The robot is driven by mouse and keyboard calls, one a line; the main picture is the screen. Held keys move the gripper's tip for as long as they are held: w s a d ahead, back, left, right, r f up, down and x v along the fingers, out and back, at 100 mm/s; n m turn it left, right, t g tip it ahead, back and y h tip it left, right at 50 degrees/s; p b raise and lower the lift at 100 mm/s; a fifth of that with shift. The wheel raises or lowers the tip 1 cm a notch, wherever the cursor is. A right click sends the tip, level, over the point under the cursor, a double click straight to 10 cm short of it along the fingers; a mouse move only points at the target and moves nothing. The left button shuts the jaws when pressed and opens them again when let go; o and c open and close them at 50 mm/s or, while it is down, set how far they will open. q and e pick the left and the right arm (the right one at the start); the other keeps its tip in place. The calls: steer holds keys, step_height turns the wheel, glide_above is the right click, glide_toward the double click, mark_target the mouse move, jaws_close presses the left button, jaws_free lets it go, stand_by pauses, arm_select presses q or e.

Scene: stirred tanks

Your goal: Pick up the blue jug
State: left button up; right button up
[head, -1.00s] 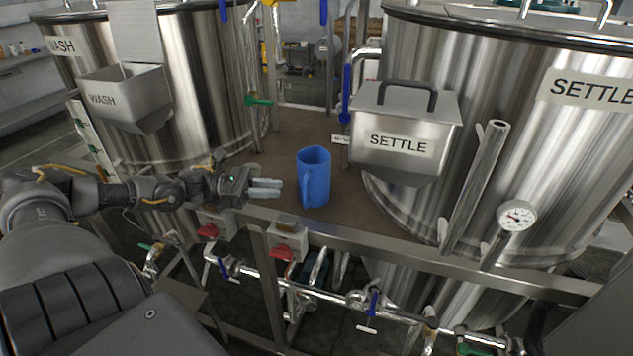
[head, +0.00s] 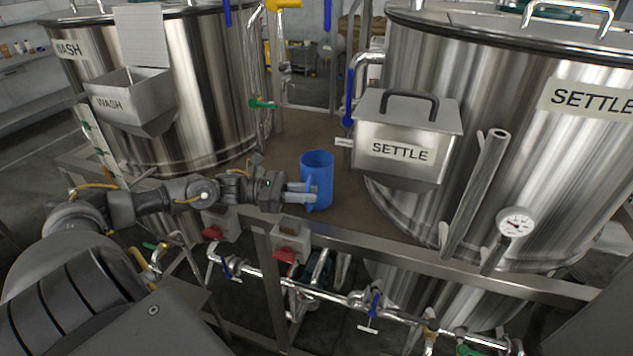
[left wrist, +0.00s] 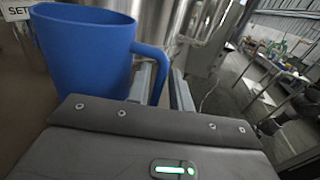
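The blue jug (head: 318,172) stands upright on the brown deck between the two tanks, its handle towards my left gripper. My left gripper (head: 303,191) is at the jug's near left side, at the handle. In the left wrist view the jug (left wrist: 85,50) fills the upper left, and its handle (left wrist: 155,62) comes down between the fingers of my left gripper (left wrist: 163,85). The fingers are apart, one on each side of the handle, with space visible on the right. My right gripper is not in view.
The WASH tank (head: 205,95) with its hopper (head: 130,103) stands left. The SETTLE tank (head: 540,130) and its lidded box (head: 408,140) stand close on the right. A metal rail (head: 400,240) with pipes and valves below runs along the deck's front edge.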

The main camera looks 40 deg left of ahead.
arm_select(q)
steer(key=shift+p+x, duration=0.35)
steer(key=shift+x, duration=0.75)
steer(key=shift+w+d, duration=0.15)
steer(key=shift+d, duration=0.05)
jaws_close()
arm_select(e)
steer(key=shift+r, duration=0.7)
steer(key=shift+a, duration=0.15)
arm_select(q)
steer(key=shift+r, duration=0.1)
